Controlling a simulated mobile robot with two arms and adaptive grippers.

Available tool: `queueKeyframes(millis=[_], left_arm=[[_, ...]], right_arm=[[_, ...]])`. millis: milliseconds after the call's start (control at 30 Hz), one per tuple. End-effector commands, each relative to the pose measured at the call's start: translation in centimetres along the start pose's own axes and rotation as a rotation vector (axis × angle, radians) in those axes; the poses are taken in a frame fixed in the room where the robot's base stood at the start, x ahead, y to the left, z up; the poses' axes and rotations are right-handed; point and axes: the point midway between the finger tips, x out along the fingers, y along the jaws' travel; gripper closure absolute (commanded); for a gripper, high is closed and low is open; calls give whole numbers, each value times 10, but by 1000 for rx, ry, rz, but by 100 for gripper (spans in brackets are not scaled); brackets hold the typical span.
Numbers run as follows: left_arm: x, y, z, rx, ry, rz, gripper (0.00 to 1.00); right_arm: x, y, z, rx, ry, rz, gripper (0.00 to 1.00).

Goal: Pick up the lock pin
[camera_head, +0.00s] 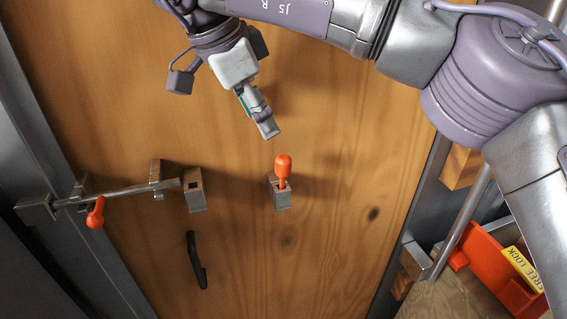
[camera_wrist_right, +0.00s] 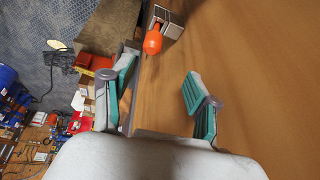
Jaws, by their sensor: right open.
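The lock pin, with an orange-red knob (camera_head: 283,166), stands upright in a small grey metal bracket (camera_head: 283,200) on the wooden door. The knob also shows in the right wrist view (camera_wrist_right: 153,42), at the top, with the bracket behind it. My right gripper (camera_head: 267,130) is above and slightly left of the knob in the head view, apart from it. In the right wrist view its two green-padded fingers (camera_wrist_right: 160,76) are spread and nothing is between them; the knob lies beyond the tips. My left gripper is not in view.
A sliding bolt (camera_head: 125,189) with an orange handle (camera_head: 95,213) runs through brackets on the door's left. A black door handle (camera_head: 196,260) is below it. A red holder with a yellow "FREE LOCK" label (camera_head: 524,268) is at lower right. The door around the pin is clear.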

Motion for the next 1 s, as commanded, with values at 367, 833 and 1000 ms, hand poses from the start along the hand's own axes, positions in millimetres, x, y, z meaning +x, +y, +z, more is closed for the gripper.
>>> queueKeyframes(millis=[367,833,1000], left_arm=[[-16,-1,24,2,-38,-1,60],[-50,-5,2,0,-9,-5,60],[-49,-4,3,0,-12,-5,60]], right_arm=[[62,1,1,-3,-6,1,41],[113,9,4,-3,-7,1,41],[119,9,5,-3,-7,-2,41]])
